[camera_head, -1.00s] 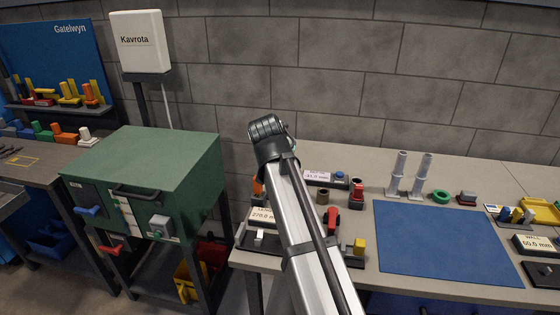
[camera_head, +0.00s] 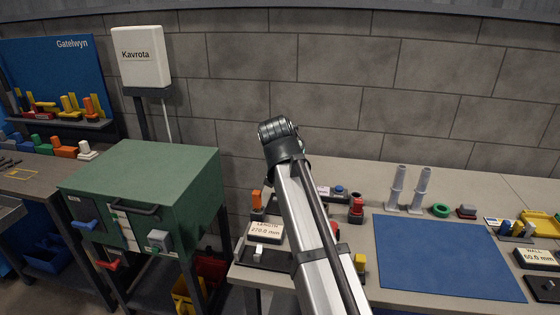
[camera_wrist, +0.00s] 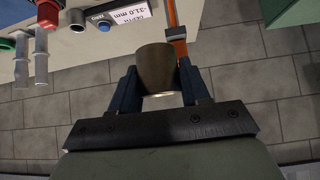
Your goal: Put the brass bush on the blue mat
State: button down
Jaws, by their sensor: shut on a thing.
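The brass bush (camera_wrist: 156,70), a dull brown cylinder with a bright rim, is held between the two fingers of my gripper (camera_wrist: 159,88) in the wrist view. My gripper is shut on it. The bush hides part of what lies behind it. In the head view my arm covers the gripper and the bush. The blue mat (camera_head: 445,258) lies flat and bare on the bench at the right. It is not seen in the wrist view.
Two grey stepped posts (camera_head: 397,188) stand behind the mat beside a green ring (camera_head: 440,210). A red-topped part (camera_head: 356,207) stands left of the mat. A yellow tray (camera_head: 541,224) and a wall-label block (camera_head: 535,258) are at its right. A green cabinet (camera_head: 150,180) stands left.

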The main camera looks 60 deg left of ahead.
jog(key=w+d+f+m+t+h, duration=0.1)
jog(key=w+d+f+m, duration=0.15)
jog(key=w+d, duration=0.65)
jog(key=w+d+f+m+h, duration=0.1)
jog(key=w+d+f, duration=0.35)
jog(key=w, duration=0.75)
jog(key=shift+m+t+h, duration=0.4)
jog(key=shift+m+h, duration=0.3)
jog(key=shift+m, duration=0.05)
jog(key=w+d+f, duration=0.2)
jog(key=w+d, duration=0.1)
jog(key=d, duration=0.3)
jog(key=w+d+f, duration=0.3)
jog(key=d, duration=0.3)
jog(key=w+d+f, duration=0.3)
jog(key=d, duration=0.3)
jog(key=shift+d, duration=0.3)
jog(key=shift+s+a+r+n+y, duration=0.2)
jog(key=shift+s+a+n+y, duration=0.1)
jog(key=shift+a+n+y, duration=0.15)
jog(key=shift+w+a+r+n+g+y, duration=0.15)
jog(key=shift+a+r+n+g+y, duration=0.2)
jog(key=shift+n, duration=0.2)
jog(key=shift+f, duration=0.15)
jog(key=shift+f, duration=2.5)
